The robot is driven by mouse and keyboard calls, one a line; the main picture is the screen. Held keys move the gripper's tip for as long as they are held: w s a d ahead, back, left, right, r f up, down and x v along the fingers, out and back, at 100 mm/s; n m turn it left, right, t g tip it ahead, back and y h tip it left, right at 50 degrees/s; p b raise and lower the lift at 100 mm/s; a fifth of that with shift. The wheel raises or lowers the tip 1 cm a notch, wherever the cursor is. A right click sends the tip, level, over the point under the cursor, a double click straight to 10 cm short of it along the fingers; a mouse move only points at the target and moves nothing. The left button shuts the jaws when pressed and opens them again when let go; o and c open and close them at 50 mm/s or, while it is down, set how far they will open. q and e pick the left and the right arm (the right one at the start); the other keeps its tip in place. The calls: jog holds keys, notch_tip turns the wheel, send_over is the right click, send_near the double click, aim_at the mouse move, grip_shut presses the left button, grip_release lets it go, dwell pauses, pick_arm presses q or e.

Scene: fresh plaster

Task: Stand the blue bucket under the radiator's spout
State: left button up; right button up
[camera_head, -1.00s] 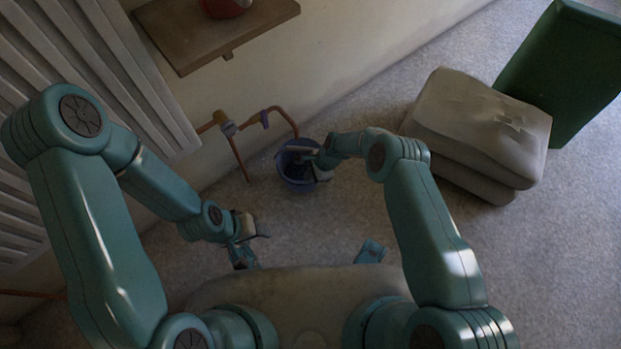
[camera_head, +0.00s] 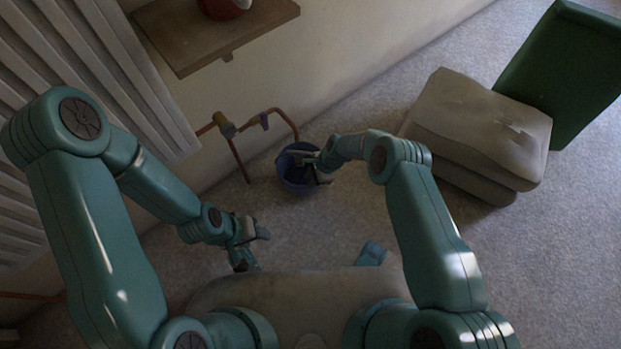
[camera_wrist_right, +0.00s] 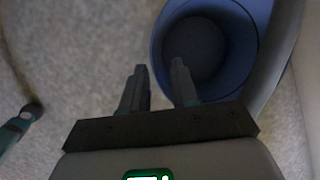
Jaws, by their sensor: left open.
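The blue bucket (camera_head: 298,182) stands upright by the wall, near the end of the copper spout (camera_head: 294,128). The spout's tip appears right at the bucket's far rim; I cannot tell if it is over the opening. My right gripper (camera_head: 306,156) is at the bucket's rim. In the right wrist view, the right gripper (camera_wrist_right: 160,75) has its two fingers apart, with the bucket (camera_wrist_right: 225,45) beyond them and its rim edge showing near the gap. My left gripper (camera_head: 264,233) is open and empty, low over the carpet, left of and nearer than the bucket.
The white radiator (camera_head: 110,60) is on the left, with a pipe valve (camera_head: 224,125) beside it. A wooden shelf (camera_head: 215,35) with a red object (camera_head: 224,8) juts from the wall. A grey cushioned block (camera_head: 475,125) and green panel (camera_head: 565,75) stand right. Carpet between is clear.

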jog(key=p+v, duration=0.4)
jog(key=v, duration=0.7)
pick_arm(q)
jog(key=r, duration=0.2)
jog(key=s+d+r, duration=0.1)
jog(key=r, duration=0.1)
pick_arm(e)
jog(key=s+d+r+n, duration=0.1)
jog(key=s+r+n, duration=0.2)
jog(key=s, duration=0.5)
jog(key=s+d+r+n, duration=0.2)
jog(key=s+r+n, duration=0.2)
jog(key=s, duration=0.4)
jog(key=s+d+r+n, duration=0.2)
jog(key=s+r+n, duration=0.1)
jog(key=s+n, duration=0.3)
jog(key=shift+s+r+t+h, duration=0.3)
jog(key=shift+s+r+t, duration=0.1)
jog(key=shift+s, duration=0.6)
jog(key=shift+d, duration=0.1)
pick_arm(q)
notch_tip(320, 180, up, 28)
jog(key=p, duration=2.8)
jog(key=shift+s+r+m, duration=0.15)
jog(key=shift+r+m, duration=0.05)
jog(key=shift+m, duration=0.1)
jog(key=shift+f, duration=0.15)
jog(key=shift+c, duration=1)
pick_arm(e)
notch_tip(320, 180, up, 28)
